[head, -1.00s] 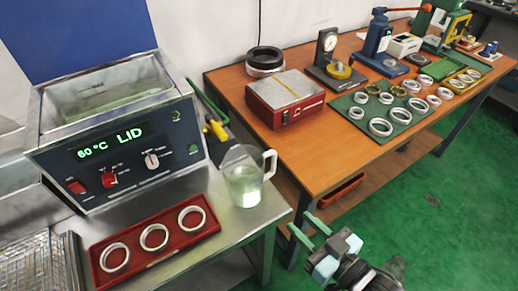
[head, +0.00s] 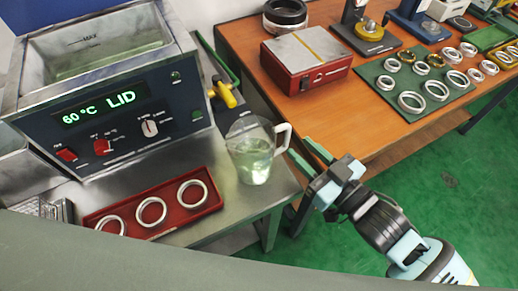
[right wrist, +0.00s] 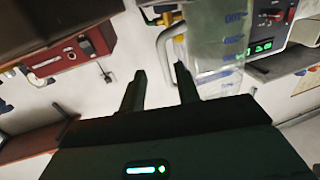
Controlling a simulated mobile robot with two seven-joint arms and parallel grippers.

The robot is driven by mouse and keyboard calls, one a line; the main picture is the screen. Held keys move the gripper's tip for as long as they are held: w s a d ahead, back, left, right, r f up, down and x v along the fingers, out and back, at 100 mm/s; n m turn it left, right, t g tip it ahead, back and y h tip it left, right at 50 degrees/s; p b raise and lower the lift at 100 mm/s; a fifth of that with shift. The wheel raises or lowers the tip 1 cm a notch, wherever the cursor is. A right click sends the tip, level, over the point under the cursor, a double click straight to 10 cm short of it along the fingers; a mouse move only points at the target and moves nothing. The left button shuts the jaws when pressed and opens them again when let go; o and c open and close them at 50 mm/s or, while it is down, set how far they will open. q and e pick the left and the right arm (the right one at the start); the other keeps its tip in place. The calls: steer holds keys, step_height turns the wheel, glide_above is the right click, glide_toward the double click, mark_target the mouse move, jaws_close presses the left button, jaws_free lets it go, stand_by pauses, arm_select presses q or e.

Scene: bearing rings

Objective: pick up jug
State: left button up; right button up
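The clear jug (head: 252,160), part-filled with pale liquid, stands upright on the steel bench, its handle (head: 285,135) toward the right. In the right wrist view the jug (right wrist: 217,45) shows blue markings, and its handle (right wrist: 162,50) appears ahead of my fingertips, roughly in line with the gap between them. My right gripper (head: 298,146) is open and empty, just right of the handle, with its fingers pointing at it. Whether the fingers touch the handle cannot be told. My left gripper is not in view.
A heated bath (head: 110,105) reading 60 °C stands behind the jug. A red tray (head: 205,205) with three rings lies to its left front. The wooden table (head: 365,130) to the right holds a red box (head: 305,75) and several rings.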

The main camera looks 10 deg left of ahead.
mark_target(286, 145)
steer(key=x, duration=0.5)
steer(key=shift+s+a+f, duration=0.2)
steer(key=shift+a, duration=0.1)
jaws_close()
